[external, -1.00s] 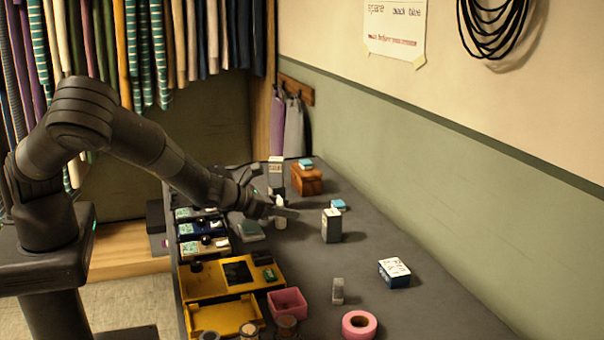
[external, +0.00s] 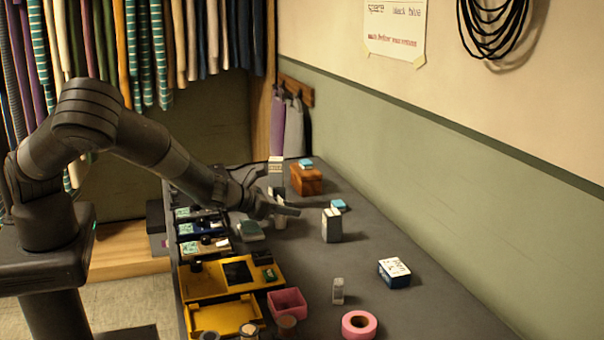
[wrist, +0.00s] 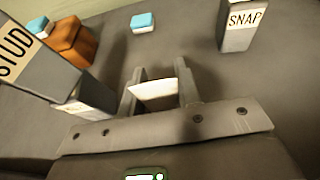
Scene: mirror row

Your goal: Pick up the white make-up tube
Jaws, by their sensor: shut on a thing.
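The white make-up tube (wrist: 154,95) shows in the wrist view between the two fingers of my gripper (wrist: 160,88), which is shut on it. Only its pale upper part is visible there; the rest is hidden by the gripper.
A box marked SNAP (wrist: 238,24) stands to the right in the wrist view. A tall STUD box (wrist: 35,70), a brown wooden box (wrist: 70,42) and a small blue-topped block (wrist: 143,23) are near. Yellow trays (external: 225,280) lie in front.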

